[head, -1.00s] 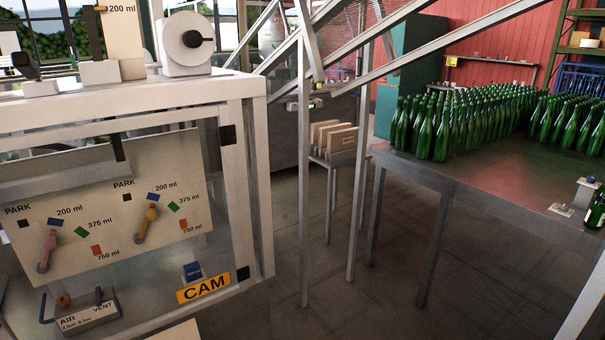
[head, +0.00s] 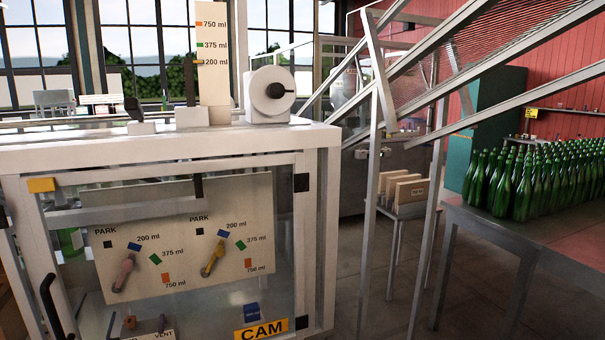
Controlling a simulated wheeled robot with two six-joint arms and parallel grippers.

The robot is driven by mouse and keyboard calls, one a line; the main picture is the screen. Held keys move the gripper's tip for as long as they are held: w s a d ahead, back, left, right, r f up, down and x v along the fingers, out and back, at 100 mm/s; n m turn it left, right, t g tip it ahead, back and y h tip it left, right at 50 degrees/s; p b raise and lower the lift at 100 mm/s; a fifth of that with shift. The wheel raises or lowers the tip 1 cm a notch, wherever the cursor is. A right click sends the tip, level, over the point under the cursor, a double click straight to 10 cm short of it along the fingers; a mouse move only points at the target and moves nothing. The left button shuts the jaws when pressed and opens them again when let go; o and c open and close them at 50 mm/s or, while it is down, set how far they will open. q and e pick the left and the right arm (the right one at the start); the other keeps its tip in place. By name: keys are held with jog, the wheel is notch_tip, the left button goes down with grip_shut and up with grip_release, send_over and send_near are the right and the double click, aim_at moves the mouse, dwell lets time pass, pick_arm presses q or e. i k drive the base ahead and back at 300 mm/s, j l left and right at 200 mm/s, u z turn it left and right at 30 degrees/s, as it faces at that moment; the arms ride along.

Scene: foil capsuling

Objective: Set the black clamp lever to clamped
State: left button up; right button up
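A dark upright lever (head: 190,88) stands on top of the white machine, just left of the height scale; it looks like the black clamp lever, but it is small and no clamp marking is readable. The height scale (head: 212,85) is marked 750, 375 and 200 ml, with an orange pointer at 200 ml. Right of it is a white handwheel (head: 268,97) with a black knob. Neither of my grippers is in view.
The machine's clear front has a white frame (head: 318,230) and a black handle (head: 52,303). Behind it, a panel (head: 180,262) carries pink and yellow levers. Sloping metal rails (head: 480,70) and a table (head: 475,225) of green bottles stand at right.

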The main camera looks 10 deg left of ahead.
aim_at(132, 107)
jog(key=j+u, duration=0.1)
jog(key=u, duration=0.25)
jog(key=j+u, duration=0.1)
jog(key=u, duration=0.3)
jog(key=i+j+u, duration=0.1)
jog(key=u, duration=0.25)
jog(key=l+z, duration=0.25)
jog(key=l, duration=0.45)
